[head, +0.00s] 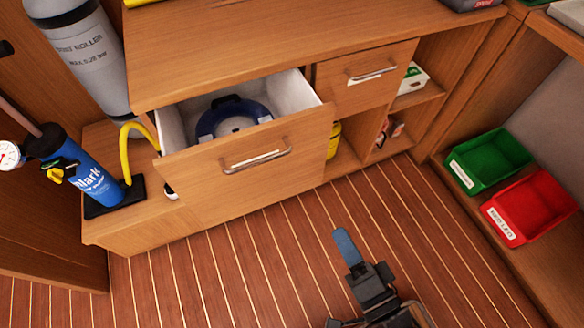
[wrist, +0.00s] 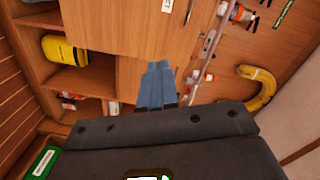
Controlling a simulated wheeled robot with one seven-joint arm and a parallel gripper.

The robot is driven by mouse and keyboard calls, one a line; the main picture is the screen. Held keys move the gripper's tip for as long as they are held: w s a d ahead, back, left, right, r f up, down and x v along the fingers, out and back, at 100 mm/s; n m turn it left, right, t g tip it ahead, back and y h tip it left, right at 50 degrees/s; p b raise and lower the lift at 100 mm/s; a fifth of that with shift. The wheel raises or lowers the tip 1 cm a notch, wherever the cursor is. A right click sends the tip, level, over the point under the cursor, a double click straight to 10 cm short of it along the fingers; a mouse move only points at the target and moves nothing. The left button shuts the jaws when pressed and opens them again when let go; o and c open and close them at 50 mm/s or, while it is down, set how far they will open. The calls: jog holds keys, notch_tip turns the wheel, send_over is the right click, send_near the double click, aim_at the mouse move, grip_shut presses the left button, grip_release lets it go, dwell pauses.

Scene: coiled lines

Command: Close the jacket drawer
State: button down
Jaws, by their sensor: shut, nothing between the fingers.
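A wide wooden drawer (head: 240,165) with a bar handle (head: 255,160) stands pulled out of the cabinet in the head view. Its white inside holds a dark blue ring-shaped item (head: 235,116). A smaller wooden drawer (head: 366,76) to its right looks shut. My gripper (head: 346,240) is over the floor, in front of and to the right of the open drawer, apart from it. Its blue fingers are together and empty, and they also show in the wrist view (wrist: 160,82). I cannot tell which drawer front the wrist view shows.
A blue pump (head: 88,180) with a yellow hose (head: 138,140) stands left of the drawer. A grey cylinder (head: 82,48) is behind it. Green (head: 490,160) and red (head: 530,207) bins stand at the right. The plank floor (head: 240,270) before the drawer is clear.

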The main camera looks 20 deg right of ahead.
jog(key=w+a+f+m, duration=0.2)
jog(key=w+f+m, duration=0.2)
jog(key=w, duration=0.2)
jog(key=p, duration=0.1)
send_near(286, 158)
jog(key=shift+m+t, duration=0.3)
jog(key=w, duration=0.6)
jog(key=shift+w+a+f, duration=0.15)
jog(key=shift+w+f, duration=0.1)
jog(key=shift+w, duration=0.15)
jog(key=w+b, duration=0.4)
jog(key=w, duration=1)
jog(key=shift+w+r+b, duration=0.2)
jog(key=shift+w+b, duration=0.2)
